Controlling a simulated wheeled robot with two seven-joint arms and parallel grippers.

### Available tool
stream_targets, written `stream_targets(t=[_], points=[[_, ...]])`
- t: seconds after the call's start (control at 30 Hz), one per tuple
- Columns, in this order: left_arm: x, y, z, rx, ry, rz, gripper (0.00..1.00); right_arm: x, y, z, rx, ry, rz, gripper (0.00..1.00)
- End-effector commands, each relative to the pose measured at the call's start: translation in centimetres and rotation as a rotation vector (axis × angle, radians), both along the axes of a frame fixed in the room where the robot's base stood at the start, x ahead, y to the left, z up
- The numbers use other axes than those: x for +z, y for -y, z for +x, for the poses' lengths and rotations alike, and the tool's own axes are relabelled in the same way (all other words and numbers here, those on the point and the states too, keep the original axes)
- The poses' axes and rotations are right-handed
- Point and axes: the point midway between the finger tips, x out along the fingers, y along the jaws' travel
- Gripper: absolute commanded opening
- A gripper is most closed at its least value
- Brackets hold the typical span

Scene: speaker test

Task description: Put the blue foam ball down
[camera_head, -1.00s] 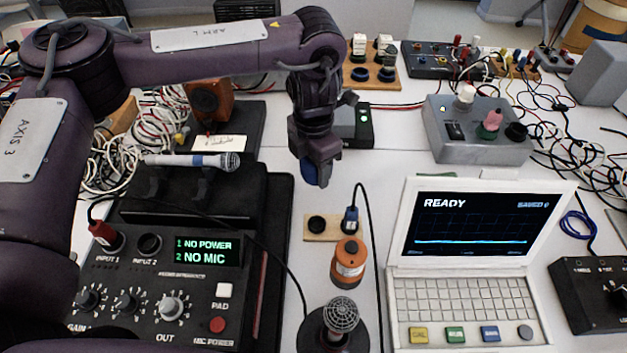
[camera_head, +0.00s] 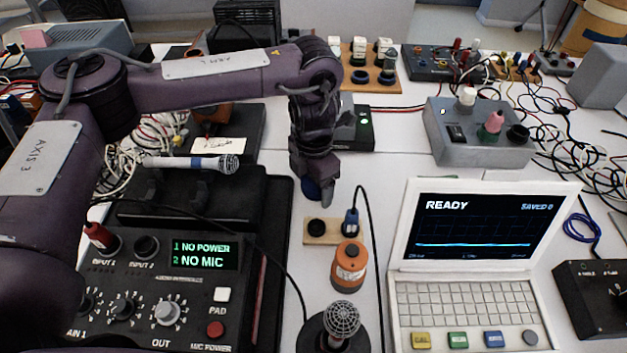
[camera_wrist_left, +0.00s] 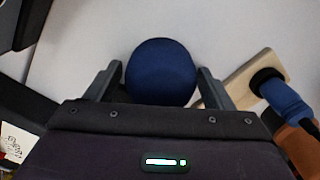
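The blue foam ball (camera_wrist_left: 160,72) sits between the two fingers of my left gripper (camera_wrist_left: 160,82) in the left wrist view. The fingers are shut on its sides. In the head view the ball (camera_head: 312,191) shows only partly, mostly hidden behind a finger of the left gripper (camera_head: 318,186), which points down over the white table. I cannot tell whether the ball touches the table. My right gripper is not in view.
A wooden block with a dark socket (camera_head: 318,227) and blue plug (camera_head: 351,222) lies just nearer. An orange cylinder (camera_head: 349,268) and a microphone (camera_head: 341,318) stand nearer still. A black audio box (camera_head: 250,200) is left, a laptop (camera_head: 470,230) right. Bare table (camera_head: 385,165) lies right of the gripper.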

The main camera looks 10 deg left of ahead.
Motion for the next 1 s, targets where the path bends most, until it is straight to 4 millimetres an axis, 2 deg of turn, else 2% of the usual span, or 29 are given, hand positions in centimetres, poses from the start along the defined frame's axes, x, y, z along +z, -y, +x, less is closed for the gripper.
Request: stream_targets(t=[0.2,0.33,0.73,0.9,1.0], points=[[0.1,0.0,0.0,0.000,0.000,0.000,0.75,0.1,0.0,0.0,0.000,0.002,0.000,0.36],[1.1,0.0,0.1,-0.001,0.002,-0.001,0.75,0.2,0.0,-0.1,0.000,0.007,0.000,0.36],[9.3,0.0,0.2,-0.001,0.006,0.002,0.75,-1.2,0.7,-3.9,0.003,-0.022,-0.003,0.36],[11.5,0.0,0.1,-0.001,0.003,0.000,0.75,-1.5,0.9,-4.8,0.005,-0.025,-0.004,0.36],[12.2,0.0,0.1,0.000,0.001,0.001,0.75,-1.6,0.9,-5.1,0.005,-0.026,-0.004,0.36]])
